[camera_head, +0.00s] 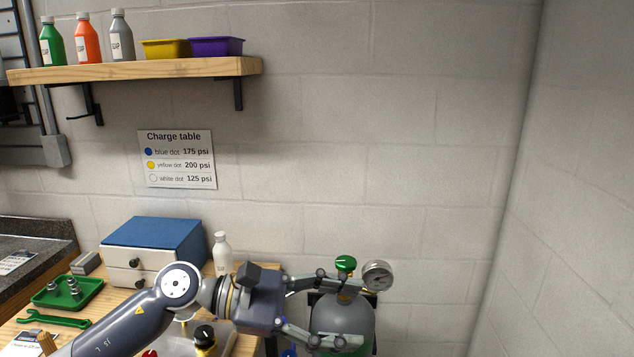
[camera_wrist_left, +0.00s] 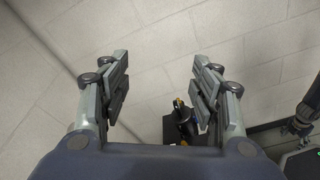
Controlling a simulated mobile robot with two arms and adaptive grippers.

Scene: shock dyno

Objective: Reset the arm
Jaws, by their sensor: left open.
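My left arm comes in from the lower left in the head view. Its gripper (camera_head: 340,312) is open and empty, with its fingers spread in front of a grey gas cylinder (camera_head: 343,318). The cylinder has a green valve knob (camera_head: 346,263) and a round gauge (camera_head: 378,275) on top. In the left wrist view, the two fingers of the left gripper (camera_wrist_left: 160,85) stand wide apart with nothing between the pads. A dark fitting with a yellow tip (camera_wrist_left: 183,120) shows beyond them. My right gripper is not in view.
The wooden bench holds a blue-topped drawer box (camera_head: 153,245), a white bottle (camera_head: 222,253), a green tray (camera_head: 68,292) and a green wrench (camera_head: 53,319). A shelf (camera_head: 135,70) with bottles and bins is above. The wall at right is bare.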

